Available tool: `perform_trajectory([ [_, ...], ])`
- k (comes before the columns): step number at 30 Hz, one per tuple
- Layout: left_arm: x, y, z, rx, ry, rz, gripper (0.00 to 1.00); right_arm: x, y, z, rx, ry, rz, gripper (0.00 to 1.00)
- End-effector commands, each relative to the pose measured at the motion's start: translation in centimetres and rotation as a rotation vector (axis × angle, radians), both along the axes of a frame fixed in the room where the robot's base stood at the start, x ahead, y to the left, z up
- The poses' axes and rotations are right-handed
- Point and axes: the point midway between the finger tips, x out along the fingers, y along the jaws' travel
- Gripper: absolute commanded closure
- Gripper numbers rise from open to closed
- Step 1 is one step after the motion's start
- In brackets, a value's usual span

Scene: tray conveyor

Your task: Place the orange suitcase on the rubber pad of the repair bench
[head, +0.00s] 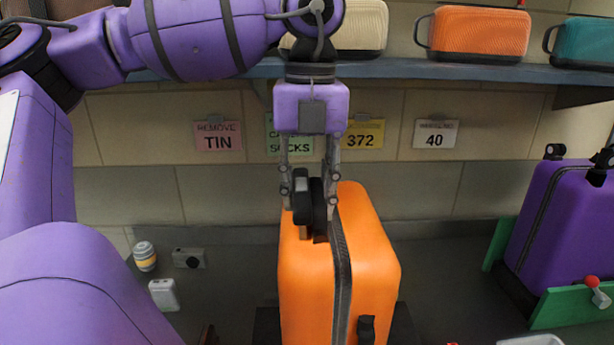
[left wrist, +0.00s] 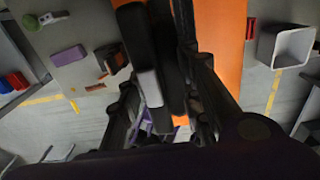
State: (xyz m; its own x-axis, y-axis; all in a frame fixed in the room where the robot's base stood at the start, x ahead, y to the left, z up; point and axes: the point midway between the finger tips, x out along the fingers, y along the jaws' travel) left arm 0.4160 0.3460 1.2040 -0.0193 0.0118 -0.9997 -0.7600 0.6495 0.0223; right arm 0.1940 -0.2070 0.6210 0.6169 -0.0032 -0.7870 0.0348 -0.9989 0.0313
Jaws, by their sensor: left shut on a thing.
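The orange suitcase (head: 370,260) is upright in the middle of the head view, with a dark zip band down it. My left gripper (head: 310,205) is above it, shut on the black part at its top, which looks like its handle. A dark flat surface (head: 404,326), possibly the rubber pad, shows on both sides of the suitcase's lower end. The suitcase's bottom is out of frame, so I cannot tell whether it touches. My right gripper is not in view.
A purple suitcase (head: 555,220) stands at the right between green supports (head: 570,307). A shelf (head: 430,69) holds smaller cases above. A striped can (head: 145,256), a grey box (head: 189,258) and a white item (head: 163,294) lie left on the bench.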

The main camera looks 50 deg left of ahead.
Motion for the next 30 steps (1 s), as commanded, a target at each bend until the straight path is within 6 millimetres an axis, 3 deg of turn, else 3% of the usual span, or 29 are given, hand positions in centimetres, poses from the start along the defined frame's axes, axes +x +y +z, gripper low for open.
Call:
perform_trajectory([
  [11,0.1,0.0,-0.2,0.0,-0.008,0.001,1.0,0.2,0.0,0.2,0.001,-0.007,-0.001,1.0],
  [12,0.0,0.0,-0.4,0.0,-0.001,0.001,0.66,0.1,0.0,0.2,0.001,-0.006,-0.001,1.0],
  [16,0.0,0.0,-0.4,0.0,-0.001,0.001,0.49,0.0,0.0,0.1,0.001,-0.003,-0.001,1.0],
  [26,0.0,0.0,-0.3,0.0,-0.001,0.001,0.49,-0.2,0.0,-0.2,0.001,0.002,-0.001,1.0],
  [30,0.1,0.1,0.9,0.003,-0.003,0.003,0.49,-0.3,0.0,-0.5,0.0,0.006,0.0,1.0],
])
